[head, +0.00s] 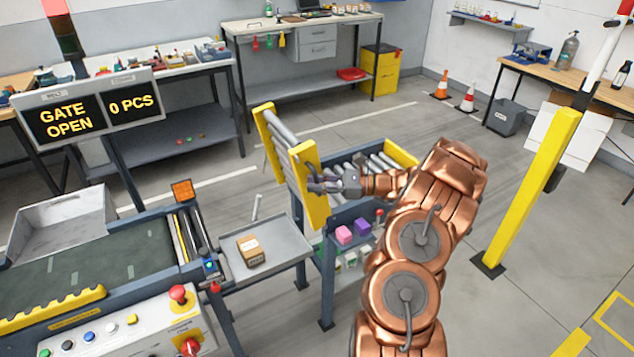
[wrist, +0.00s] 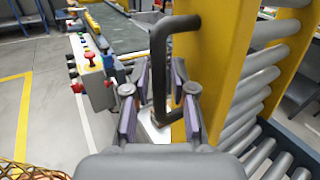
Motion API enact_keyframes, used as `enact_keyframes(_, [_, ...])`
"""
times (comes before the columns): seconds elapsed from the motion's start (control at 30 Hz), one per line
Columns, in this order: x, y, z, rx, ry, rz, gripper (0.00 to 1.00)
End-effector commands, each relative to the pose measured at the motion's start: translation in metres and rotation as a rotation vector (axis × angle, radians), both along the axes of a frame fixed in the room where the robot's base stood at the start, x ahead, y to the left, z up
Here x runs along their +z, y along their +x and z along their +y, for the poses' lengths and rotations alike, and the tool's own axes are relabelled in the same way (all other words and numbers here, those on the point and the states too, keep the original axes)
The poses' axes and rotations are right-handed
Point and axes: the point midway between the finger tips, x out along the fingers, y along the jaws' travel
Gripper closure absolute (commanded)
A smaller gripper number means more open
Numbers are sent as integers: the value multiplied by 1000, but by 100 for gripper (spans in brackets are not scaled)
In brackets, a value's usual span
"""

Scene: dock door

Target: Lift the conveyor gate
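The conveyor gate (head: 312,185) is a roller section with yellow side rails, and it stands raised and steeply tilted at the end of the roller conveyor (head: 350,190). In the wrist view its yellow rail (wrist: 222,70) carries a dark bar handle (wrist: 160,65). My gripper (head: 322,186) is at the near rail of the gate. In the wrist view my gripper (wrist: 160,112) has its fingers apart, with the lower part of the handle between them. I cannot see the pads pressing on the handle. A sign (head: 88,110) reads "GATE OPEN" and "0 PCS".
A small brown box (head: 251,251) lies on a grey tray (head: 285,245) between the belt conveyor (head: 95,258) and the gate stand. A control panel (head: 125,335) with buttons is at front left. A yellow post (head: 535,185) stands at right, with open floor around it.

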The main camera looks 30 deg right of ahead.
Motion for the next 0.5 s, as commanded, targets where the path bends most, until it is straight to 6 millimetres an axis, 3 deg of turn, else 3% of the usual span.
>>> enact_keyframes(0.17, [0, 0, 0, 0, 0, 0, 75])
enact_keyframes(0.4, [0, 0, 0, 0, -1, 1, 100])
enact_keyframes(0.5, [0, 0, 0, 0, -1, 1, 100])
